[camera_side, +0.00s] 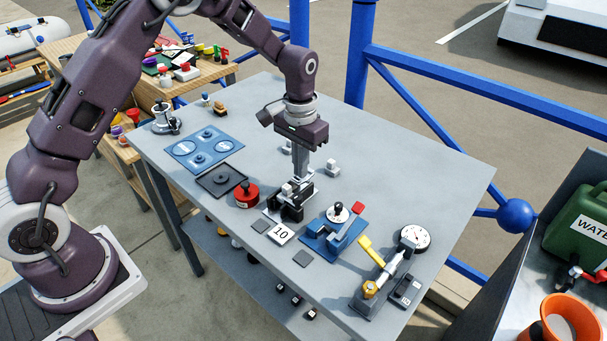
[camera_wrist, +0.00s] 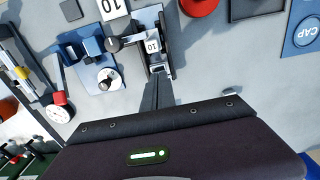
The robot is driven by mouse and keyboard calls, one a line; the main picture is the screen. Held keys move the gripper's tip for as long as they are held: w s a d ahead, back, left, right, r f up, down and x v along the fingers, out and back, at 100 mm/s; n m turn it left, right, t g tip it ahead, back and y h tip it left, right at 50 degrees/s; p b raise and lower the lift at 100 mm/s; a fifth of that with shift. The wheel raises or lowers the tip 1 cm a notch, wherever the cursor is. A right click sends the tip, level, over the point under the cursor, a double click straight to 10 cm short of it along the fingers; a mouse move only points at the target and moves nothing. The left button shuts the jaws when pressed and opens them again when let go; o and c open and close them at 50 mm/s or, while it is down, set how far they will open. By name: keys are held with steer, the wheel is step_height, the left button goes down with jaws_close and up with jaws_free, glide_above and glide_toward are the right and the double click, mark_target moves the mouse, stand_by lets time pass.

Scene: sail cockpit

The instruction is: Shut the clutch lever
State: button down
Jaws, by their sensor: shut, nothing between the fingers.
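A black clutch unit (camera_side: 291,206) stands on the grey table behind a white card marked 10. In the wrist view, the clutch (camera_wrist: 168,48) has a dark frame around a small white plate reading 10, and a black-knobbed arm (camera_wrist: 114,44) sticks out to its left. I take this as the clutch lever; its exact angle is hard to read. My gripper (camera_side: 300,177) points down just above and behind the clutch, its fingers shut and empty. The fingertips (camera_wrist: 157,78) appear very near the clutch's edge; contact cannot be told.
A red round part (camera_side: 246,194) stands left of the clutch. A blue fixture with a red-tipped handle (camera_side: 336,230) is close on the right, then a yellow-handled device with a gauge (camera_side: 414,238). The table's back right is clear.

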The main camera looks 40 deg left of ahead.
steer(key=shift+f, duration=0.15)
step_height(320, 180, up, 7)
stand_by(0.7)
steer(key=s+r+t, duration=0.3)
steer(key=s+r, duration=0.9)
steer(key=r, duration=0.2)
steer(key=s+r+t, duration=0.1)
steer(key=s+t, duration=0.1)
steer(key=s, duration=1.6)
steer(key=shift+s+a+t, duration=0.2)
steer(key=shift+s+t, duration=0.1)
steer(key=shift+s, duration=0.1)
